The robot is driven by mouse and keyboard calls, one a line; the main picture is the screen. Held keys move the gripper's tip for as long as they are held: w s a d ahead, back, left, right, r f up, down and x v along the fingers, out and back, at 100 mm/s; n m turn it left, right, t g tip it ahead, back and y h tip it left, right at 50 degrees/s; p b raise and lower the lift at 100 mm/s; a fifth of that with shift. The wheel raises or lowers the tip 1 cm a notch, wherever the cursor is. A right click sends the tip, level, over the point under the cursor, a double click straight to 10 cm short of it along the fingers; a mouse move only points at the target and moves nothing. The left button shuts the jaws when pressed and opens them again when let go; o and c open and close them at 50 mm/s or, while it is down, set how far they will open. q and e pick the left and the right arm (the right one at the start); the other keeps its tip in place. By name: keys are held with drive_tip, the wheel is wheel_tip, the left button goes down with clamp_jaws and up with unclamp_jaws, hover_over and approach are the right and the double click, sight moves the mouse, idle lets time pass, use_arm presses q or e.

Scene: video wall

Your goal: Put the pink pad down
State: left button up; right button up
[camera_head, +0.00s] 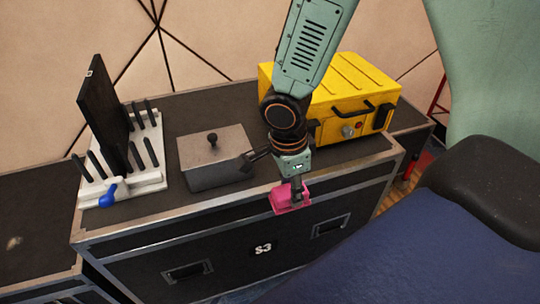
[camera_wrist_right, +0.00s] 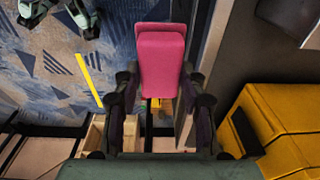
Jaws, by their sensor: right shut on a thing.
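The pink pad (camera_head: 290,198) is a small block at the front edge of the black case top in the head view. My right gripper (camera_head: 297,186) is shut on it from above. In the right wrist view the pink pad (camera_wrist_right: 160,62) stands out beyond the fingers of my right gripper (camera_wrist_right: 160,95), with patterned carpet and the case edge behind it. I cannot tell whether the pad touches the case. My left gripper is not in view.
The black case (camera_head: 130,222) carries a grey lidded box (camera_head: 215,160), a yellow case (camera_head: 335,90) and a white rack (camera_head: 150,175) with black pegs, a dark panel and a blue-handled item (camera_head: 108,193). A strip along its front edge is clear.

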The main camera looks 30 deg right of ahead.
drive_tip(key=w+d, duration=0.1)
drive_tip(key=w, duration=0.3)
drive_tip(key=w+d, duration=0.1)
drive_tip(key=w, duration=0.3)
drive_tip(key=w+d, duration=0.1)
drive_tip(key=w, duration=0.4)
drive_tip(key=shift+d+f, duration=0.2)
wheel_tip(320, 180, down, 3)
drive_tip(key=shift+s+a+r+b, duration=0.1)
drive_tip(key=shift+b, duration=0.25)
drive_tip(key=shift+f, duration=0.3)
drive_tip(key=shift+f, duration=0.1)
drive_tip(key=o, duration=1.1)
drive_tip(key=shift+f, duration=0.1)
